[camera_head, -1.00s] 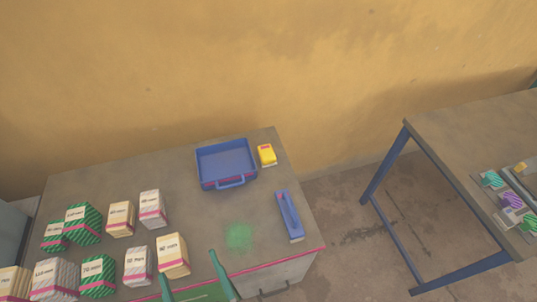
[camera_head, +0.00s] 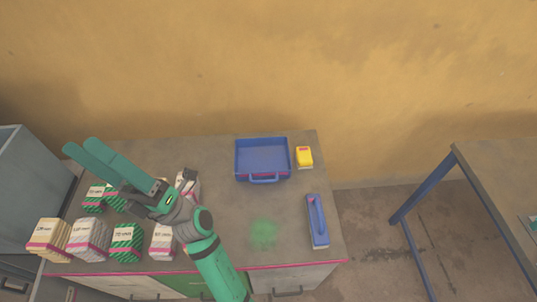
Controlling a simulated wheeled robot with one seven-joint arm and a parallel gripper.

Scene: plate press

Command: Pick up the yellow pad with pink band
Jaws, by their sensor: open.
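Several blocks of banded pads stand at the left of the grey table. A pale yellow pad block with a pink band (camera_head: 50,240) stands at the front left corner. Other pale yellow blocks farther right are hidden behind my arm.
Beside the pale yellow block are a white block (camera_head: 92,240) and a green striped block (camera_head: 126,243). A blue tray (camera_head: 263,179) stands at the back, with a long blue tool (camera_head: 317,221) at the right. A second table (camera_head: 500,185) stands apart on the right.

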